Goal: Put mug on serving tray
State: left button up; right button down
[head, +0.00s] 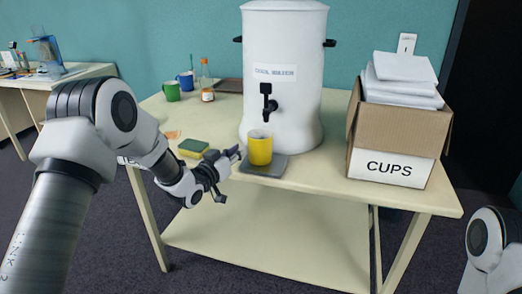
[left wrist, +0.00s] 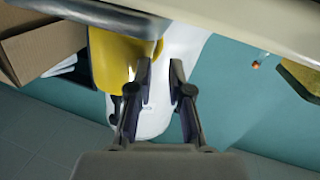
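A yellow mug (head: 260,149) stands upright on a small grey tray (head: 281,166) below the spigot of the white water boiler. A green mug (head: 172,92) and a blue mug (head: 186,81) stand at the back left of the table. A flat dark brown tray (head: 229,85) lies behind, partly hidden by the boiler. My left gripper (head: 229,174) is open and empty, just left of the yellow mug. In the left wrist view the yellow mug (left wrist: 115,62) is beside the open fingers (left wrist: 161,68), not between them. My right gripper is out of view.
The boiler (head: 282,70) towers behind the yellow mug. A green and yellow sponge (head: 193,147) lies left of the gripper, and a bottle (head: 207,85) stands behind. A CUPS box (head: 390,169) holding white packs is on the right.

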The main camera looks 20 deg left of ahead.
pick_arm(q)
jog(key=w, duration=0.1)
jog(key=w+p, duration=0.1)
jog(key=w, duration=0.1)
jog(key=shift+w+d+r, duration=0.15)
jog(key=shift+w+r, duration=0.05)
jog(key=shift+r, duration=0.15)
jog(key=shift+f+x, duration=0.25)
jog(key=shift+x, duration=0.95)
jog(key=shift+s+r, duration=0.1)
jog(key=shift+s, duration=0.1)
grip_shut()
grip_release()
jog(key=shift+s, duration=0.1)
